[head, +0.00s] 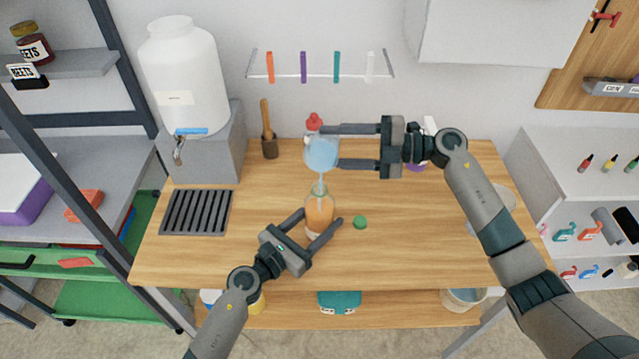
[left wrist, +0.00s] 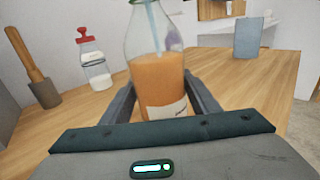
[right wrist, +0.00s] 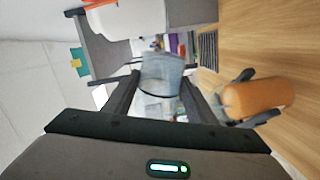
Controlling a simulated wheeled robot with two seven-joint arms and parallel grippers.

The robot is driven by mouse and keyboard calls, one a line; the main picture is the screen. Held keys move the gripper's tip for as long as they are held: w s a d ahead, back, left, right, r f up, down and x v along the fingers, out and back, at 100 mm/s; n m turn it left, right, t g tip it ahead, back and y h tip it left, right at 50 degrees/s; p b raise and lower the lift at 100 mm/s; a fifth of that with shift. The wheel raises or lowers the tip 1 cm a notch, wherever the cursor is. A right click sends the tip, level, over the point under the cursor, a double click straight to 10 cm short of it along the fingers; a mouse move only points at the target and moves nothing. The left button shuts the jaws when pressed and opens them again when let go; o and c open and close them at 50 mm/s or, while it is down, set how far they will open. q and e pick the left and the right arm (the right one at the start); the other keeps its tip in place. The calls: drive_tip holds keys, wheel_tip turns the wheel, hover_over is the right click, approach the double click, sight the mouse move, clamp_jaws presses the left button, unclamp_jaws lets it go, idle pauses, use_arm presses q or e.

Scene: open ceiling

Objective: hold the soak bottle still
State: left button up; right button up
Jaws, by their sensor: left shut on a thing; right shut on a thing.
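The soak bottle (head: 319,212), clear glass with orange contents and a pale label, stands upright on the wooden table. It fills the middle of the left wrist view (left wrist: 158,80). My left gripper (head: 320,219) is shut on it low on its body. My right gripper (head: 332,146) is shut on a translucent bluish vessel (head: 321,154) above the bottle. A thin pale-blue stream runs from the vessel down into the bottle's open neck. In the right wrist view, the vessel (right wrist: 162,75) sits between the fingers, and the orange bottle (right wrist: 256,97) shows beyond.
A small green round thing (head: 359,222) lies right of the bottle. A red-topped bottle (left wrist: 95,65) and a pot with a wooden handle (head: 269,146) stand behind. A white tank (head: 182,75) and dark drain grille (head: 197,212) are left. The table's front right is clear.

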sight(335, 158)
drive_tip(key=shift+s+a+r+n+t, duration=0.1)
drive_tip(key=shift+s+r+n, duration=0.15)
drive_tip(key=shift+n, duration=0.3)
drive_tip(key=shift+s+d+r+n+t, duration=0.1)
drive_tip(key=shift+s+r+n, duration=0.1)
drive_tip(key=shift+r+n, duration=0.3)
drive_tip(key=shift+s+a+r+n+t, duration=0.1)
drive_tip(key=shift+s+r+n, duration=0.1)
drive_tip(key=shift+n, duration=0.45)
idle(1.3)
drive_tip(key=f+m, duration=0.1)
drive_tip(key=w+f+m, duration=0.1)
drive_tip(key=m, duration=0.1)
drive_tip(key=shift+w+m, duration=0.25)
drive_tip(key=shift+m, duration=0.05)
drive_tip(key=shift+f, duration=0.15)
drive_tip(key=shift+f+m, duration=0.1)
drive_tip(key=shift+m, duration=0.3)
